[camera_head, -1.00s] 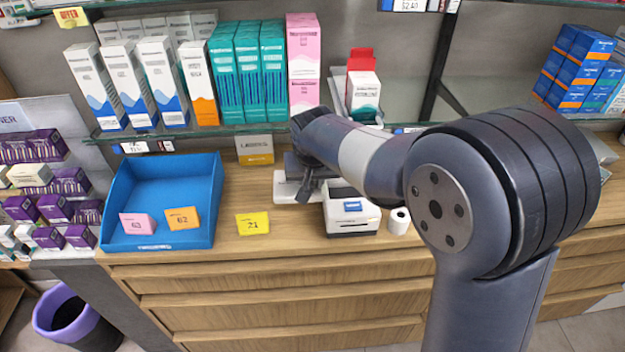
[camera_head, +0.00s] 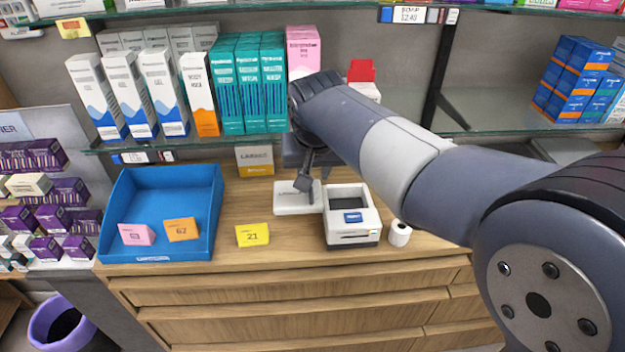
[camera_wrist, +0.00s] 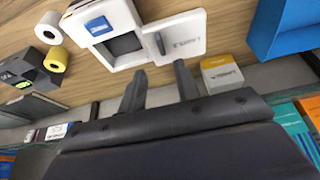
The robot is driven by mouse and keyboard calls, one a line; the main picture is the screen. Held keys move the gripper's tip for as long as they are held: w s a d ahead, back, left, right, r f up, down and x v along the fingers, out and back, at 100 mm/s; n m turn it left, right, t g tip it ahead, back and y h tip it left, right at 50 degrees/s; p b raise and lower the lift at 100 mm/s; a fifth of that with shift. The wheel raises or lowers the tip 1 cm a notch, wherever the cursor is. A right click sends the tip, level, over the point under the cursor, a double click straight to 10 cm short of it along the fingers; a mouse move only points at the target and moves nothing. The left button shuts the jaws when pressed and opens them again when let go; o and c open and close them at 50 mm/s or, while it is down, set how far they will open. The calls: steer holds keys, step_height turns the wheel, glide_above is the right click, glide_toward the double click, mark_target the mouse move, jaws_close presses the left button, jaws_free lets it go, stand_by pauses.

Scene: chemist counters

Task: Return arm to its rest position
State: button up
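My arm reaches from the lower right across the head view, with its dark wrist end (camera_head: 315,92) in front of the glass shelf. Part of my gripper (camera_head: 305,172) shows below the wrist, in line with a white flat device on the counter; the rest is hidden behind the arm. In the wrist view, the two dark fingers of my gripper (camera_wrist: 159,72) stand apart with nothing between them. Beyond the fingertips lie the white flat device (camera_wrist: 186,36) and the white label printer (camera_wrist: 121,18).
On the wooden counter are a blue tray (camera_head: 118,205), a yellow card (camera_head: 252,235), the printer (camera_head: 364,222) and a paper roll (camera_head: 400,233). Teal boxes (camera_head: 250,85) and a pink box (camera_head: 303,45) stand on the glass shelf (camera_head: 430,118) close to my wrist. Blue-orange boxes (camera_head: 578,85) stand at right.

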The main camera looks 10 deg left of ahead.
mark_target(314, 202)
steer(key=shift+s+r, duration=0.15)
steer(key=shift+r, duration=0.15)
steer(key=x, duration=1)
steer(key=shift+f+p, duration=0.35)
steer(key=shift+f, duration=0.05)
steer(key=shift+w+d, duration=0.2)
steer(key=shift+w, duration=0.1)
steer(key=shift+d, duration=0.3)
